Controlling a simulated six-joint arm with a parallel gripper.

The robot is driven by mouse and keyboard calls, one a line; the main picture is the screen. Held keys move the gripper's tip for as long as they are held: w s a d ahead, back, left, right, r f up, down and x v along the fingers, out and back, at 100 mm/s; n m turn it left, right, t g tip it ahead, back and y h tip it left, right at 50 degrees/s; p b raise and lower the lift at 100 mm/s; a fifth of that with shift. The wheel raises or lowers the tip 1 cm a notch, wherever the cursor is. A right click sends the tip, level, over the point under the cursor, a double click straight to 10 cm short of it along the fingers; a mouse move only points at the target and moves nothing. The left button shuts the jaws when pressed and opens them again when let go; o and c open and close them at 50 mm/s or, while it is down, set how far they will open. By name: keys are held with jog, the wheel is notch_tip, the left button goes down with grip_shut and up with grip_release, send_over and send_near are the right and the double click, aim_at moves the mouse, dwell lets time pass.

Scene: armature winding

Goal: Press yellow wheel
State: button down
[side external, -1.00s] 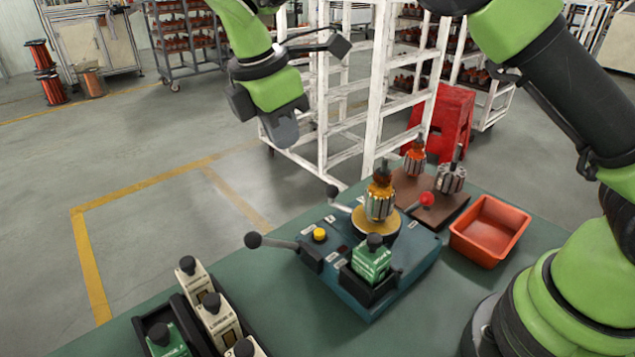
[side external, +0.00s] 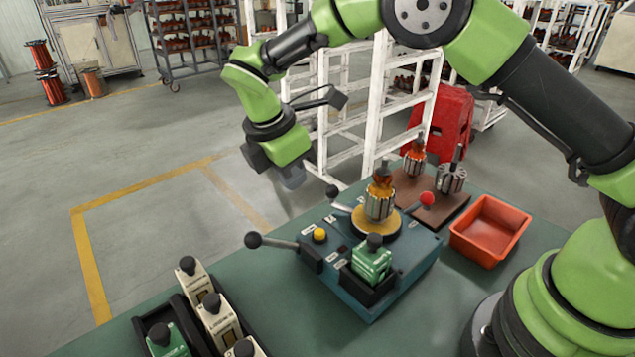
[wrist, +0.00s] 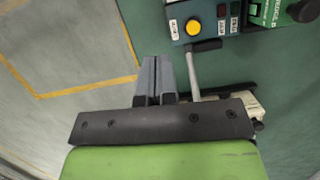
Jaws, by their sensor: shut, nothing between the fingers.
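A small round yellow button (side external: 319,235) sits on top of a blue-grey machine box (side external: 345,292), left of its centre. In the wrist view the yellow button (wrist: 193,27) is at the top, right of and ahead of my fingertips. A larger yellow round plate (side external: 364,219) on the box carries an armature (side external: 379,198) with copper windings.
A black-knobbed lever (side external: 272,241) sticks out left of the box. A green block (side external: 371,262) sits in the box's front slot. A red-knobbed lever (side external: 426,199), orange tray (side external: 490,230) and white rack (side external: 385,100) stand around. Several labelled blocks (side external: 218,322) are front left.

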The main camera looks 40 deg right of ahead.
aim_at(329, 187)
jog(key=d+f, duration=0.4)
jog(key=d, duration=0.1)
jog(key=shift+s, duration=0.15)
jog(key=shift+w+d+m+g, duration=0.35)
jog(key=shift+d+m, duration=0.3)
jog(key=shift+m, duration=0.25)
dwell(0.6)
jog(key=shift+w+d+m, duration=0.2)
jog(key=shift+d+m, duration=0.4)
jog(key=shift+w+d+f+m+g+y, duration=0.15)
jog(key=shift+d+m+g, duration=0.15)
jog(key=shift+d+m, duration=0.45)
jog(key=shift+d+r+m+g+y, duration=0.15)
jog(key=shift+d+m+g, duration=0.1)
jog(key=shift+d+m, duration=0.5)
jog(key=shift+f+m, duration=0.1)
jog(key=shift+m, duration=0.2)
